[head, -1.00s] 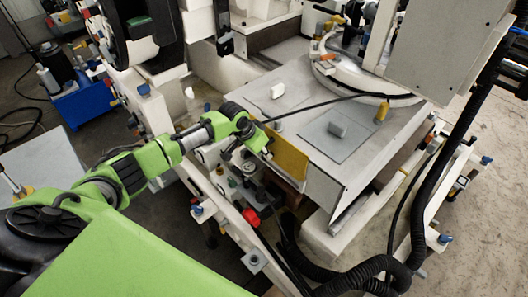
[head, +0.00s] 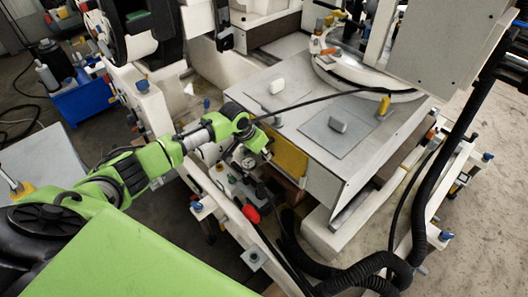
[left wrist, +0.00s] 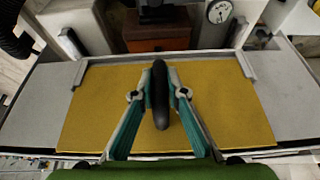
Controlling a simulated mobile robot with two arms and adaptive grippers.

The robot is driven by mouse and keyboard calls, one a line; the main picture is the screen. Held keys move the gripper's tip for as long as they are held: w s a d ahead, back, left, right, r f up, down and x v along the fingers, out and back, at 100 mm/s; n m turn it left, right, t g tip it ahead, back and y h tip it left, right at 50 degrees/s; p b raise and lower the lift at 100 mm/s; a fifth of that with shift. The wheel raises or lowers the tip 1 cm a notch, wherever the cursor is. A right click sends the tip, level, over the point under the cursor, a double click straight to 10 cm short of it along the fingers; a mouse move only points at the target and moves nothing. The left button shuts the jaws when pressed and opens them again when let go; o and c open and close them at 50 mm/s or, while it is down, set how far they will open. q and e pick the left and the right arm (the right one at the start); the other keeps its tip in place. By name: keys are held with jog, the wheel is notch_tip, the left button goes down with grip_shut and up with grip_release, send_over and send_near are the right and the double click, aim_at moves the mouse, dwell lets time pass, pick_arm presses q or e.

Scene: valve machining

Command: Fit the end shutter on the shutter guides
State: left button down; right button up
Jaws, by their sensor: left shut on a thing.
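The end shutter is a yellow rectangular plate (head: 289,156) at the front face of the grey machine table, and it fills the middle of the left wrist view (left wrist: 90,112). My left gripper (head: 265,151) is at the shutter's outer face. In the left wrist view, its teal fingers (left wrist: 160,78) are shut on the shutter's black handle (left wrist: 160,100), one on each side. Grey guide strips (left wrist: 79,74) (left wrist: 244,64) show at the plate's two upper corners in that view. I cannot tell how deeply the plate sits between them. My right gripper is not in view.
A red knob (head: 251,214) and black hoses (head: 350,274) lie near the front. A gauge (left wrist: 219,11) is close by.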

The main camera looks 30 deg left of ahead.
pick_arm(q)
jog(key=shift+w+f+b, duration=0.1)
jog(key=shift+f+b, duration=0.2)
jog(key=shift+f, duration=0.2)
jog(key=c, duration=1.9)
grip_release()
jog(key=shift+f, duration=0.1)
jog(key=v, duration=1.2)
jog(key=shift+s, duration=0.2)
